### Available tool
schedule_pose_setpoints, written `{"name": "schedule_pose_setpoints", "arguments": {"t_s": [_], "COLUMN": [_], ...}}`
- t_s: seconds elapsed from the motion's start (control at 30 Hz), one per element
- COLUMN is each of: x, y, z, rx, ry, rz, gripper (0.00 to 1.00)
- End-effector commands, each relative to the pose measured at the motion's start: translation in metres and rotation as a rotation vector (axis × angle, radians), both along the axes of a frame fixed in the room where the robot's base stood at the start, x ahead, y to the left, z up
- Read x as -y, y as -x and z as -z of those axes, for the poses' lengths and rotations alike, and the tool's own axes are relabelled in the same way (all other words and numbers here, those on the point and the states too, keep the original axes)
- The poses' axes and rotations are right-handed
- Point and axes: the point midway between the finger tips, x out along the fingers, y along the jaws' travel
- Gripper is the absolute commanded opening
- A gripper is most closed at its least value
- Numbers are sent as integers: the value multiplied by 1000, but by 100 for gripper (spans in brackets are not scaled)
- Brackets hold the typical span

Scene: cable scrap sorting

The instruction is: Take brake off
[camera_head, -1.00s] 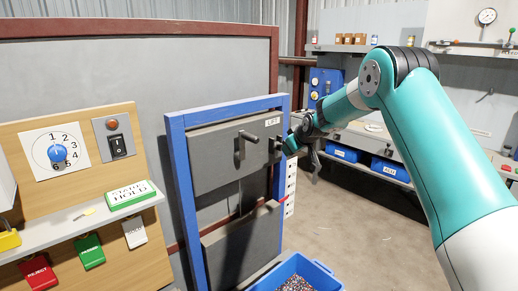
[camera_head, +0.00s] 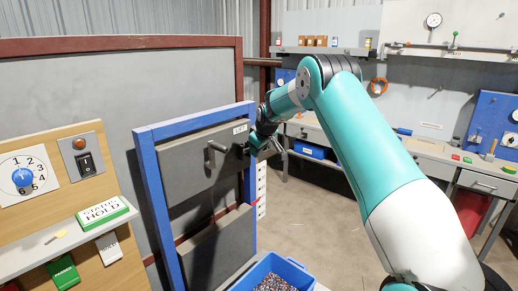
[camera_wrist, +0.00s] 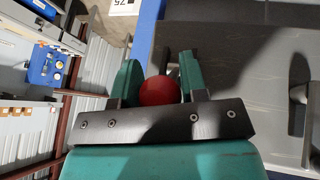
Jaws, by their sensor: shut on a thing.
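A red ball-shaped knob (camera_wrist: 158,91) sits between the two green fingers of my gripper (camera_wrist: 158,68) in the wrist view. My gripper is shut on it. In the head view my gripper (camera_head: 266,142) is at the right post of a blue upright frame (camera_head: 152,175), beside a dark grey panel labelled LIFT (camera_head: 181,164). The panel has a grey handle (camera_head: 214,153) to the left of my gripper. The knob cannot be made out in the head view.
A blue bin (camera_head: 241,284) of mixed granules is below the frame. Workbenches line the back.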

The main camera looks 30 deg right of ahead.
Motion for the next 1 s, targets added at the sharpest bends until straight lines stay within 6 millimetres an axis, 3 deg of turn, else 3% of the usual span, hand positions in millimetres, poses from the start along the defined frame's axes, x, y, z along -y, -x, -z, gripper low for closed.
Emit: {"name": "schedule_pose_setpoints", "arguments": {"t_s": [0.03,0.07,0.17,0.57,0.73,1.0], "x": [1,1,1,0,-4,-13], "y": [-3,-3,-2,3,18,55], "z": [-6,-6,-6,-8,-32,-91], "rx": [15,15,13,8,13,14], "ry": [4,5,4,2,3,4], "rz": [0,1,0,1,1,1], "gripper": [0,42,64,64,64,64]}}
